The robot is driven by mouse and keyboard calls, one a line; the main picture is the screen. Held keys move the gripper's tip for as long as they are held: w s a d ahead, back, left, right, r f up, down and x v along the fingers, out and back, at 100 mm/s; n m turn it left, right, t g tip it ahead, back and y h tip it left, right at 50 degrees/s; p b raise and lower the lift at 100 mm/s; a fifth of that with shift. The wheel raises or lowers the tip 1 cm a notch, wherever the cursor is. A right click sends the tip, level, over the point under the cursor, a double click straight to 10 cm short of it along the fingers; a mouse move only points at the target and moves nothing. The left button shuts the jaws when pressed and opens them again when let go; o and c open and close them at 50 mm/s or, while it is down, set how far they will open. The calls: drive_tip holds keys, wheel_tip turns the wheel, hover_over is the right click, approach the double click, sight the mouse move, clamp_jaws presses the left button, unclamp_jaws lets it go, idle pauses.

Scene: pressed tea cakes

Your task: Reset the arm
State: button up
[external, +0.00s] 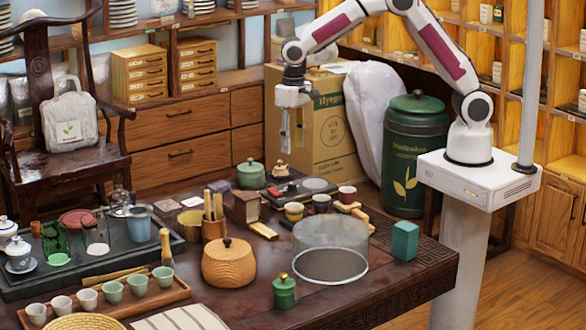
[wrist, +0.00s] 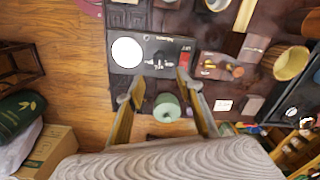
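My arm reaches left from its white pedestal, with its end hanging over the back part of the dark table (external: 400,285). My gripper (external: 292,148) points down, well above the table items. In the wrist view my gripper (wrist: 160,88) has its two fingers spread apart with nothing held. A green lidded jar (wrist: 167,107) shows between the fingers, on the table below. It also stands in the external view (external: 250,174). A black tray (wrist: 150,62) with a white disc and a small red piece lies beyond the fingertips.
A clear mesh dome (external: 330,250), a woven lidded jar (external: 229,262), a small green canister (external: 284,292) and a teal box (external: 405,241) crowd the table. A cardboard box (external: 325,125) and a large green canister (external: 414,150) stand behind it. Air around my gripper is free.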

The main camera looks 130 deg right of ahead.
drive_tip(key=s+a+r+n+t, duration=0.1)
drive_tip(key=s+a+r+n, duration=0.3)
drive_tip(key=s+a, duration=0.3)
drive_tip(key=s+a+r+n+t, duration=0.2)
drive_tip(key=s+a+r+n, duration=0.3)
drive_tip(key=a, duration=0.7)
drive_tip(key=s+a+r+n+t, duration=0.2)
drive_tip(key=s+a+r+n, duration=0.3)
drive_tip(key=s+a, duration=0.5)
drive_tip(key=shift+a+v, duration=0.25)
drive_tip(key=shift+v, duration=1.1)
drive_tip(key=shift+w+r, duration=0.1)
drive_tip(key=shift+w, duration=0.05)
